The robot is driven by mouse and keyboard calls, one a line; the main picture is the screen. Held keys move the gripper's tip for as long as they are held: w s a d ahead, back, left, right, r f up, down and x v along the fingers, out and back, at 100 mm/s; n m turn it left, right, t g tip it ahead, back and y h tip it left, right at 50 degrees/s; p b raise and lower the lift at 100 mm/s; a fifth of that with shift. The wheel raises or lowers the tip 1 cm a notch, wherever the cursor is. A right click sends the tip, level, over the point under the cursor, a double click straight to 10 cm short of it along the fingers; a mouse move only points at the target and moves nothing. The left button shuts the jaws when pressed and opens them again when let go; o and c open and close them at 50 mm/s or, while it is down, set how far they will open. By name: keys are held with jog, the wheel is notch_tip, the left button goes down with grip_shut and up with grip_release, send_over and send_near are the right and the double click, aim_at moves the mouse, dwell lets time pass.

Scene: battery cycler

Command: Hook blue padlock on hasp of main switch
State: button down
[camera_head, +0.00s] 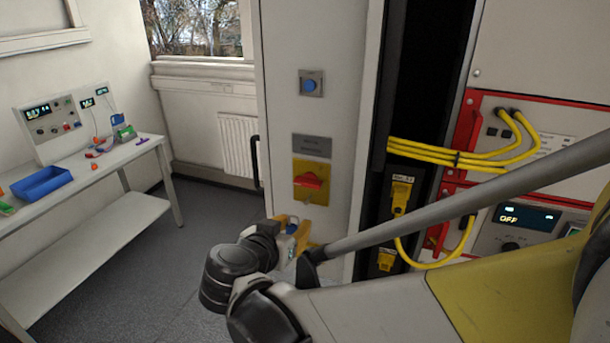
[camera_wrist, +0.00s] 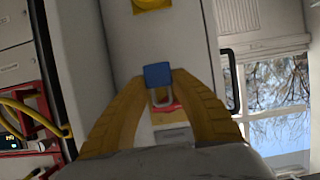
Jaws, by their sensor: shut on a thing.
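The main switch is a red rotary handle (camera_head: 309,181) on a yellow plate (camera_head: 302,194), on the grey cabinet's front panel. My gripper (camera_head: 289,228) is low and in front of that panel, below the switch in the picture. In the wrist view, which appears upside down, my gripper (camera_wrist: 159,79) is shut on the blue padlock (camera_wrist: 158,73). The padlock's grey shackle (camera_wrist: 163,98) points towards the switch side, and the red handle (camera_wrist: 168,107) shows just behind it. I cannot tell the gap between shackle and switch. The hasp itself is not clearly visible.
A blue button (camera_head: 310,85) sits higher on the panel. To the right are yellow cables (camera_head: 430,153) and a red-framed rack (camera_head: 462,140). A table (camera_head: 105,165) with a blue bin (camera_head: 41,183) stands at left. The floor between table and cabinet is clear.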

aim_at(308, 198)
jog(key=shift+w, duration=0.45)
jog(key=shift+w+d+f, duration=0.1)
jog(key=shift+w+d, duration=0.45)
jog(key=shift+w, duration=0.85)
jog(key=shift+w+d+f, duration=0.1)
jog(key=shift+w+d, duration=0.4)
jog(key=shift+w, duration=0.85)
jog(key=shift+w+d, duration=0.55)
jog(key=shift+w, duration=0.85)
jog(key=shift+f+b, duration=0.3)
jog(key=shift+f, duration=0.2)
jog(key=c, duration=1.1)
grip_release()
jog(key=shift+s, duration=0.1)
